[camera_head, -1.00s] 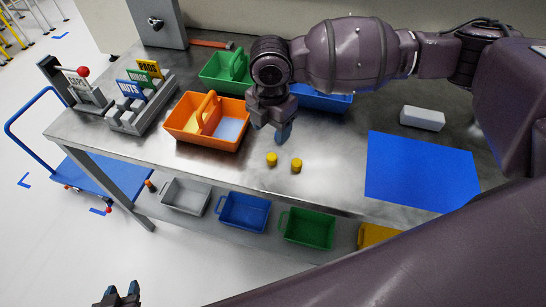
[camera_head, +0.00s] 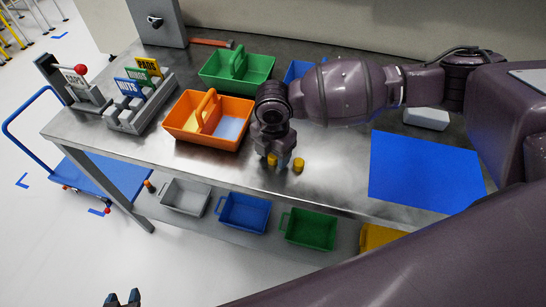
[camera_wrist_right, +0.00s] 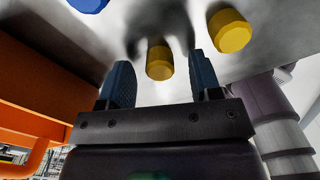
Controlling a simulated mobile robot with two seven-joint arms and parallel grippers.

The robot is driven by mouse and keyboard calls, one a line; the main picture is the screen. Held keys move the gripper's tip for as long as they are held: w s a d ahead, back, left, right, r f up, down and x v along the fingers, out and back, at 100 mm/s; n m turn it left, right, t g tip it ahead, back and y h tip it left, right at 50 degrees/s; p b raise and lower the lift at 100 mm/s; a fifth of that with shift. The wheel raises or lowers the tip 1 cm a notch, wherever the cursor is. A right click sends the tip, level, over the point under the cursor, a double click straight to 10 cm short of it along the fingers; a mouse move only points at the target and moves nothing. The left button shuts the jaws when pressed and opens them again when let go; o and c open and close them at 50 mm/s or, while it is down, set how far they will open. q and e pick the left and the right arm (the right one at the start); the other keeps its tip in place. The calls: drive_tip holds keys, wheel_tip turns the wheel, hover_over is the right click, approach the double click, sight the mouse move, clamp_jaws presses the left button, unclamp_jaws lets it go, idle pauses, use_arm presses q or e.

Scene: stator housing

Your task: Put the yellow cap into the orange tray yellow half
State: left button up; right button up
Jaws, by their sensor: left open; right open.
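Two yellow caps stand on the steel table. One yellow cap (camera_wrist_right: 160,63) is between the open fingers of my right gripper (camera_wrist_right: 160,85), apart from both fingers in the right wrist view. In the head view this cap (camera_head: 272,160) is partly hidden by the right gripper (camera_head: 278,164). The other yellow cap (camera_head: 299,166) stands just to the right, outside the fingers; it also shows in the right wrist view (camera_wrist_right: 229,31). My left gripper (camera_head: 123,299) is open and empty at the bottom left edge.
A green tray (camera_head: 255,82) and a partly hidden blue tray (camera_head: 296,71) stand behind. A blue mat (camera_head: 425,170) and a white block (camera_head: 426,119) lie to the right. A sign rack (camera_head: 140,117) is at left. Several bins sit on the shelf below.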

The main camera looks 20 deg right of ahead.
drive_tip(key=shift+f, duration=0.25)
drive_tip(key=c, duration=1.1)
